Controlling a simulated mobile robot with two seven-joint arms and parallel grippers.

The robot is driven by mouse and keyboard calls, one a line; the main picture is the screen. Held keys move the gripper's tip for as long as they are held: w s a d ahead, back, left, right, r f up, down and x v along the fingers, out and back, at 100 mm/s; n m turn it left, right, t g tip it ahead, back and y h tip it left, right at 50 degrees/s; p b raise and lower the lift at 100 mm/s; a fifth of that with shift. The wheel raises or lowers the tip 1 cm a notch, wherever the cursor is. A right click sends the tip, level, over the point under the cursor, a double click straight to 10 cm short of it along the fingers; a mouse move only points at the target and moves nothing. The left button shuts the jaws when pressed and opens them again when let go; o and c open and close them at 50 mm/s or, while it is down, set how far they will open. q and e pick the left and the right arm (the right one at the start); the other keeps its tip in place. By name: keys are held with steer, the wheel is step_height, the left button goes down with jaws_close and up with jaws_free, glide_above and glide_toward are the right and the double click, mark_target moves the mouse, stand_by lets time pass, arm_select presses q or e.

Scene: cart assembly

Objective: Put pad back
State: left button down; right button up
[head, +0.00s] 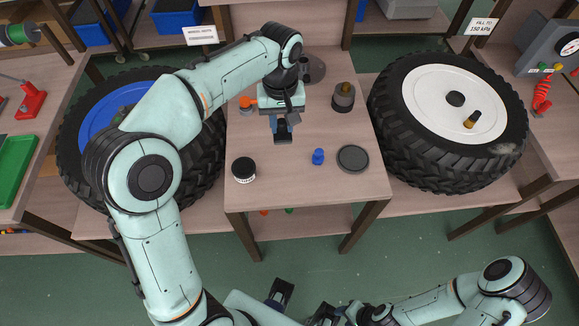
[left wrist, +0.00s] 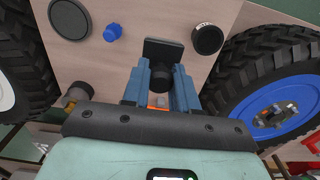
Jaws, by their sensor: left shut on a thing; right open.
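My left gripper (head: 281,122) is shut on the pad (head: 283,138), a small dark block, over the middle of the narrow table (head: 290,195). In the left wrist view the blue fingers (left wrist: 160,88) grip a black round stem, and the pad's flat rectangular plate (left wrist: 164,52) extends beyond the fingertips. I cannot tell whether the pad touches the table. My right gripper (head: 302,303) is open and empty at the bottom edge of the head view, away from the table.
The table bears a black jar (head: 243,171), a blue knob (head: 318,157), a dark disc (head: 353,158), a pot with a tan top (head: 344,97) and an orange piece (head: 247,103). The table's front middle is clear.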

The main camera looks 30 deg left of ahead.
arm_select(q)
step_height(320, 180, down, 18)
steer(key=shift+s+a+f+b, duration=0.1)
steer(key=shift+f+b, duration=0.15)
steer(key=shift+b, duration=0.95)
arm_select(e)
steer(key=f, duration=0.1)
steer(key=s+f, duration=0.1)
steer(key=shift+f, duration=0.4)
arm_select(q)
steer(key=shift+f, duration=0.1)
steer(key=c, duration=0.9)
jaws_free()
arm_select(e)
steer(key=shift+f, duration=0.1)
arm_select(q)
step_height(320, 180, up, 12)
steer(key=shift+r+p, duration=0.15)
steer(key=shift+p, duration=0.6)
arm_select(e)
steer(key=shift+w+r, duration=0.2)
steer(key=shift+r, duration=0.7)
